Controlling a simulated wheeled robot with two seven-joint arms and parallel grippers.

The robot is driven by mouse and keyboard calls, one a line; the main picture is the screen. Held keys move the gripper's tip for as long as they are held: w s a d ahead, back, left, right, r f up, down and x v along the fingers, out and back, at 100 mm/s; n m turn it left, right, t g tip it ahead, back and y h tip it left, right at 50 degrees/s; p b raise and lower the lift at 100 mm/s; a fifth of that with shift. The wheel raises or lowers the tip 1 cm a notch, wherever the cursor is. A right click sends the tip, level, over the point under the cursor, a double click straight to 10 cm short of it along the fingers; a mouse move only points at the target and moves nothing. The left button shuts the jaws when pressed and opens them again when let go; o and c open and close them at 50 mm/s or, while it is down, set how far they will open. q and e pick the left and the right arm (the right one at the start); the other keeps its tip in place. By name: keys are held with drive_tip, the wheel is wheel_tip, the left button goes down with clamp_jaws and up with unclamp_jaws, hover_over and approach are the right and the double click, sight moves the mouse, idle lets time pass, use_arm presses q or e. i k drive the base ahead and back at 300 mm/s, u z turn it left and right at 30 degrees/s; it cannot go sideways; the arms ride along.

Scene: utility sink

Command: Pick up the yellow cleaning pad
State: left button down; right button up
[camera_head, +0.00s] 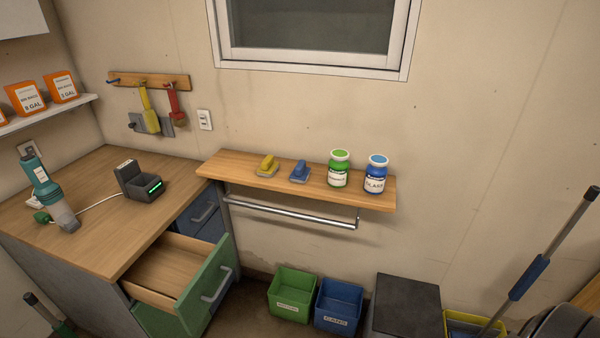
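The yellow cleaning pad (267,166) sits on the left part of the wooden wall shelf (240,178). It has a yellow grip on top and a pale underside. A similar blue pad (300,172) sits just to its right, with a small gap between them. Neither of my grippers is in the head view. Nothing hides the yellow pad.
A green-lidded jar (339,169) and a blue-lidded jar (376,175) stand further right on the shelf. A metal rail (290,212) runs below it. A green-fronted drawer (207,288) stands open at the lower left. Bins (292,294) stand on the floor below.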

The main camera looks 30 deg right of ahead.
sight(269, 167)
drive_tip(key=z, duration=3.25)
drive_tip(key=k, duration=1.1)
drive_tip(key=u, duration=1.15)
drive_tip(key=i, duration=1)
